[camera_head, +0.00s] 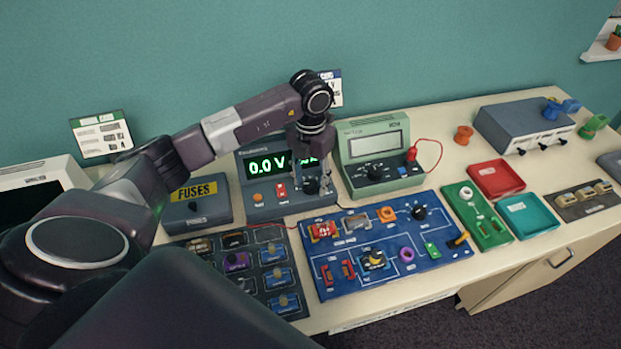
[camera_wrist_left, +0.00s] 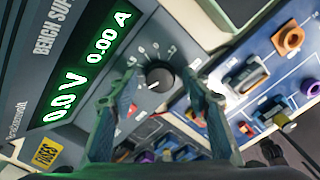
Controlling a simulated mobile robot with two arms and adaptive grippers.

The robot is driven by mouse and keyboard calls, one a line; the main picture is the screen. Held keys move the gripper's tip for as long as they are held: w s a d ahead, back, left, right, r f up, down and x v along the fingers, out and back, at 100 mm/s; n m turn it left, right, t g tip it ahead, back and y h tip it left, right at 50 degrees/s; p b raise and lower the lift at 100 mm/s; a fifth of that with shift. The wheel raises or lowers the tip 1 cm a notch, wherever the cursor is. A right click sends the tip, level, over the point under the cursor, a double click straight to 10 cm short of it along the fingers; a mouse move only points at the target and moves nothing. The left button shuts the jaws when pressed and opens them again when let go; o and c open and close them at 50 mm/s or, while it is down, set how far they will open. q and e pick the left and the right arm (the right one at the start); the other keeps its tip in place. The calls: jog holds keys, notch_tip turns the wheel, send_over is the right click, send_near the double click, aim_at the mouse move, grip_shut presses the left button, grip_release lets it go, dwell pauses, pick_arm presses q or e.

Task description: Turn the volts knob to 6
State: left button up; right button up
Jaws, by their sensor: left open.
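The bench supply (camera_head: 258,207) stands at the back of the table, its green display reading 0.0 V. In the left wrist view the display (camera_wrist_left: 75,85) shows 0.0 V and 0.00 A. The dark round knob (camera_wrist_left: 159,76) with a pale pointer mark sits on the panel beside the display, with scale marks around it. My left gripper (camera_wrist_left: 160,84) is open, its two fingers on either side of the knob; contact cannot be told. In the head view my left gripper (camera_head: 314,184) points down over the knob and partly hides it and the display.
A green meter (camera_head: 372,138) stands close right of the supply, and a fuses box (camera_head: 196,211) close left. A blue circuit board (camera_head: 335,279) and a dark switch panel (camera_head: 258,262) lie in front. Red (camera_head: 497,179) and teal (camera_head: 528,215) trays lie further right.

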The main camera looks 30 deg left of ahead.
pick_arm(q)
jog(key=c, duration=1.2)
jog(key=shift+o, duration=0.2)
jog(key=shift+f+m+b, duration=0.15)
jog(key=shift+m+b, duration=0.95)
jog(key=shift+b, duration=0.05)
jog(key=m+b, duration=0.3)
jog(key=m, duration=0.1)
jog(key=shift+b, duration=0.35)
jog(key=m+b, duration=0.2)
jog(key=m, duration=0.1)
jog(key=m+b, duration=0.2)
jog(key=m, duration=0.1)
jog(key=shift+m, duration=0.3)
jog(key=m+b, duration=0.1)
jog(key=m, duration=0.1)
jog(key=m+b, duration=0.1)
jog(key=m, duration=0.1)
jog(key=shift+r+m, duration=0.2)
jog(key=shift+m, duration=0.2)
jog(key=shift+b, duration=0.3)
